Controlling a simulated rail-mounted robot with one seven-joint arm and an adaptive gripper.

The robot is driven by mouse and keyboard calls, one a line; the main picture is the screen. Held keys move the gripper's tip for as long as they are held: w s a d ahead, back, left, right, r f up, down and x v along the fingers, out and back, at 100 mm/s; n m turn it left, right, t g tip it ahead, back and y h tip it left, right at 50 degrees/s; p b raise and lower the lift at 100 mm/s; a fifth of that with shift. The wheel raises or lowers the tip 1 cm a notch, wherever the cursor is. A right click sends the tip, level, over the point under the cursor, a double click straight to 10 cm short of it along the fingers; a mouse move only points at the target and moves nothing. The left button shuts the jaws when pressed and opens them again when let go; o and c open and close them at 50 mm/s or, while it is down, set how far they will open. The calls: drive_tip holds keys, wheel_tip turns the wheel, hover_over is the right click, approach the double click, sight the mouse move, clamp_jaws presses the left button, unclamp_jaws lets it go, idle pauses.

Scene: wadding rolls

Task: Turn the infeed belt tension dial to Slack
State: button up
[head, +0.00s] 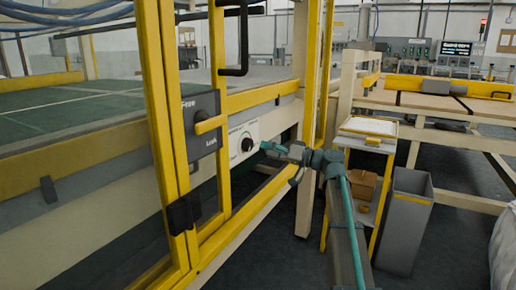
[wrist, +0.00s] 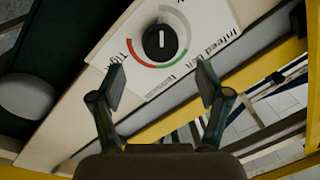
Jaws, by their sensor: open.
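The tension dial is a round black knob (head: 247,145) on a white plate on the machine's side beam. In the wrist view, the dial (wrist: 160,42) has a white line lying roughly upright in the picture. A red, green and grey arc curves around it. Part of "Infeed belt" and "Tig..." can be read; the word Slack cannot be made out. My gripper (head: 268,148) is just right of the dial in the head view. In the wrist view, my gripper (wrist: 164,86) is open and empty, fingers apart, with the dial ahead and beyond the fingertips.
A grey Free/Lock panel with a yellow handle (head: 210,124) is left of the dial. Yellow guard frame posts (head: 167,120) stand in front of the machine. A small stand with a white top (head: 370,127) and a tall grey bin (head: 405,225) are to the right.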

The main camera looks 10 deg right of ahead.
drive_tip(key=v, duration=0.6)
drive_tip(key=shift+s, duration=0.1)
idle(0.3)
